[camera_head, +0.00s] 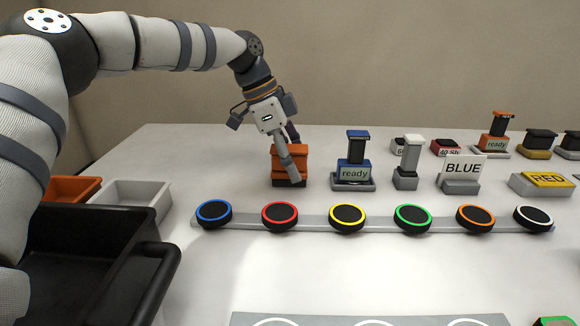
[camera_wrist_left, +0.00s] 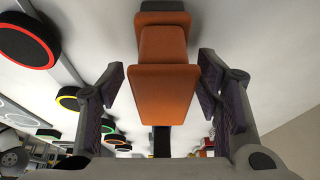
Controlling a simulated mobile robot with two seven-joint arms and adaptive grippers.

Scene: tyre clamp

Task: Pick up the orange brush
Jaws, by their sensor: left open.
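The orange brush (camera_head: 292,152), with a dark lower edge, stands on the white table at the left end of the back row. In the left wrist view the orange brush (camera_wrist_left: 165,88) fills the middle of the picture, between the two fingers. My left gripper (camera_head: 289,163) reaches down over it from above and is open. One grey finger crosses the brush's front; the other is mostly hidden behind it. In the left wrist view gaps show between the brush and both finger pads (camera_wrist_left: 162,84). My right gripper is not in view.
A blue "ready" block (camera_head: 353,172) and a grey brush-like item (camera_head: 408,160) stand close to the right. Colour-ringed discs (camera_head: 347,217) line a grey rail in front. A black tray (camera_head: 95,222), an orange bin (camera_head: 72,188) and a white bin (camera_head: 130,193) are at left.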

